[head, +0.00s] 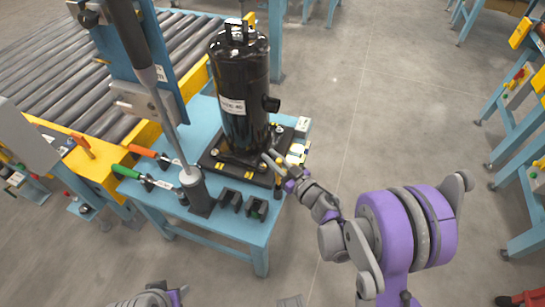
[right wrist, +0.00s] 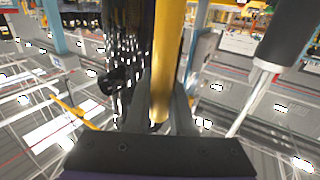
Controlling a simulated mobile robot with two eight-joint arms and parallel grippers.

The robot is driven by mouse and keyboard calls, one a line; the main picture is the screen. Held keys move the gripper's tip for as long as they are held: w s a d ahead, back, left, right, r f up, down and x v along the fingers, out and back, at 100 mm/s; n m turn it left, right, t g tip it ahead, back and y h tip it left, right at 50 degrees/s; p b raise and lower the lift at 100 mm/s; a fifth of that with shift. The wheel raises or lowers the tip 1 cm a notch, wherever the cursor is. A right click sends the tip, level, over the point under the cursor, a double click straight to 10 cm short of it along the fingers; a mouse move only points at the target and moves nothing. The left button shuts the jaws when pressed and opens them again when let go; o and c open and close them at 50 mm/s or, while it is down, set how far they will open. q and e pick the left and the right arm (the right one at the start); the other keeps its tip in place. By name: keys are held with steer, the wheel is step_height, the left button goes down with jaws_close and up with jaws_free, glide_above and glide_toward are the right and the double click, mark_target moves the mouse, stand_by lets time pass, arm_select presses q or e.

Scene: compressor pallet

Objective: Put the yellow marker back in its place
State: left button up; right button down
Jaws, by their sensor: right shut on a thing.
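My right gripper (head: 274,162) is beside the lower front right of the black compressor (head: 240,95), above the edge of its dark base plate. In the right wrist view its fingers (right wrist: 163,105) are shut on the yellow marker (right wrist: 168,55), a long yellow cylinder running up and away between them. In the head view the marker is hard to separate from the yellow bits around the gripper. A small part of my left arm shows at the bottom edge; its fingers cannot be made out clearly.
A roller conveyor (head: 80,75) is behind left.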

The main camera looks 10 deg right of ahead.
arm_select(q)
steer(key=shift+b+x, duration=1)
arm_select(e)
steer(key=shift+f, duration=1.1)
arm_select(q)
steer(key=shift+f+b, duration=0.6)
steer(key=shift+b, duration=0.2)
arm_select(e)
steer(key=shift+f, duration=2.15)
steer(key=c, duration=0.7)
jaws_free()
arm_select(q)
steer(key=shift+s+d, duration=0.1)
steer(key=shift+s, duration=0.05)
